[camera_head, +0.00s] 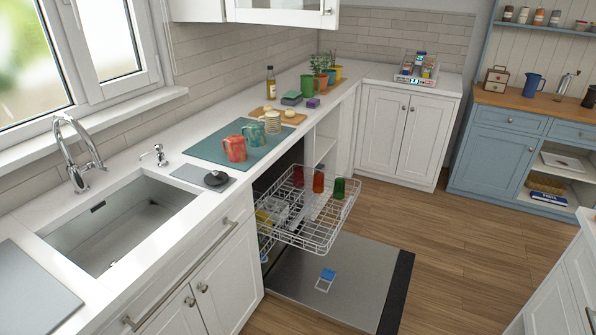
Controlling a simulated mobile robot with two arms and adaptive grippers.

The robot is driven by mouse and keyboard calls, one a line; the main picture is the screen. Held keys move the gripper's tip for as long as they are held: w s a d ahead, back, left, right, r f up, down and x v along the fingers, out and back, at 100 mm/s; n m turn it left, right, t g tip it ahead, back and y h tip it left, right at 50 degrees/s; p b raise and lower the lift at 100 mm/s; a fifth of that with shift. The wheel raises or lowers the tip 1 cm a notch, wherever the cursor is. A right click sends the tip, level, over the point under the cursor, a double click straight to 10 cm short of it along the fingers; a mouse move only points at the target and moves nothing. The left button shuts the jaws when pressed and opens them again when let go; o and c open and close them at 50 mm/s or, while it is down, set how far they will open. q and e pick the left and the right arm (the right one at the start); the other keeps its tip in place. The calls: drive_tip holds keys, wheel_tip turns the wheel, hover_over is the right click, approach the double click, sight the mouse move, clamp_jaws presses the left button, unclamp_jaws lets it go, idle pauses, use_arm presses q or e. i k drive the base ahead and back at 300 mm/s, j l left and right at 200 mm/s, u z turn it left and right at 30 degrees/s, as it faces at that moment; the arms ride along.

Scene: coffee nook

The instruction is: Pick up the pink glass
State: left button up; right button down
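The pulled-out upper dishwasher rack (312,238) holds several coloured glasses at its back right. A crimson or dark pink glass (298,176) stands leftmost of the row. An orange-red glass (318,181) stands beside it, and a green glass (339,187) is at the right. No clearly pale pink glass shows, so the crimson one looks closest to pink. The glasses appear upright and partly behind rack wires. Neither of my grippers is in view.
The open dishwasher door (345,275) lies low below the rack, with a small blue-topped item (327,275) on it. Mugs (235,149) stand on a teal mat (200,147) on the counter above. The sink (120,220) is at left. Wooden floor (460,260) is clear at right.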

sight(299, 181)
drive_tip(key=i+l+u, duration=0.15)
drive_tip(key=u, duration=0.25)
drive_tip(key=i+l+u, duration=0.15)
drive_tip(key=u, duration=0.2)
drive_tip(key=i+l+u, duration=0.1)
drive_tip(key=u, duration=0.3)
drive_tip(key=i+l+u, duration=0.1)
drive_tip(key=l, duration=0.4)
drive_tip(key=i+l, duration=0.2)
drive_tip(key=l, duration=0.25)
drive_tip(key=i+l+u, duration=0.15)
drive_tip(key=l, duration=0.85)
drive_tip(key=i+u, duration=0.05)
